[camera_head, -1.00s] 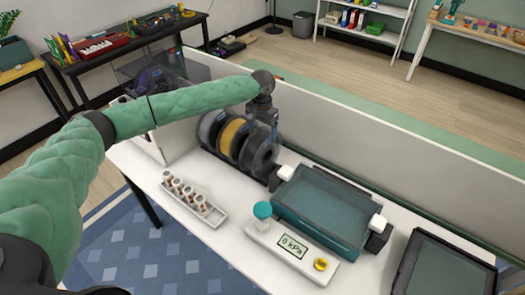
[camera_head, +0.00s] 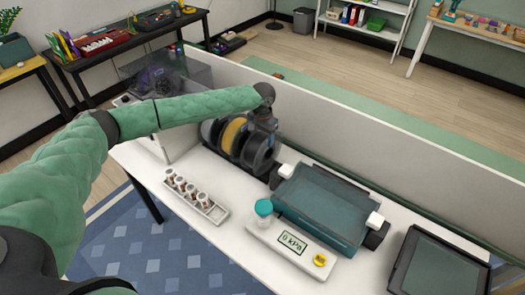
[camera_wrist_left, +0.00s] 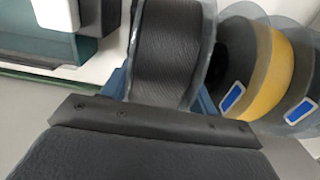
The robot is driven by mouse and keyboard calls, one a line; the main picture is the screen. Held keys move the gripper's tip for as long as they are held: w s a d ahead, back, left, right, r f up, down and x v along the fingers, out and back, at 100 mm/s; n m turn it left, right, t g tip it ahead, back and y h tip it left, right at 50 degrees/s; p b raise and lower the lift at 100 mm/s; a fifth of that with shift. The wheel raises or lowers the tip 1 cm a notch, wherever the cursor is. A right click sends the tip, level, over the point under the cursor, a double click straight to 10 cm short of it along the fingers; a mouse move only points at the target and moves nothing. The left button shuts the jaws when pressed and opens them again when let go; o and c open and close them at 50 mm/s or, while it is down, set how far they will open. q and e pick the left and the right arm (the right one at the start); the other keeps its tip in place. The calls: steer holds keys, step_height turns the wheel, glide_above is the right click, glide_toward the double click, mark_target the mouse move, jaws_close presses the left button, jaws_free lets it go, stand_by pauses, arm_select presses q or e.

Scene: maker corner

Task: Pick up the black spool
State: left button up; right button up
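The black spool (camera_head: 262,152) stands upright at the near right end of a row of spools on the white table. In the left wrist view the black spool (camera_wrist_left: 168,60) fills the upper middle, its dark winding between clear flanges. My left gripper (camera_head: 262,136) is right over it, pointing down. My right gripper is not in view.
A yellow spool (camera_head: 232,134) and a grey spool (camera_head: 211,130) stand close behind the black one. A teal-lidded box (camera_head: 322,208), a scale (camera_head: 292,243) and a vial rack (camera_head: 211,210) are nearby. A grey partition (camera_head: 370,155) runs behind the row.

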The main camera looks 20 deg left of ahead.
arm_select(q)
jaws_close()
steer(key=shift+r, duration=0.1)
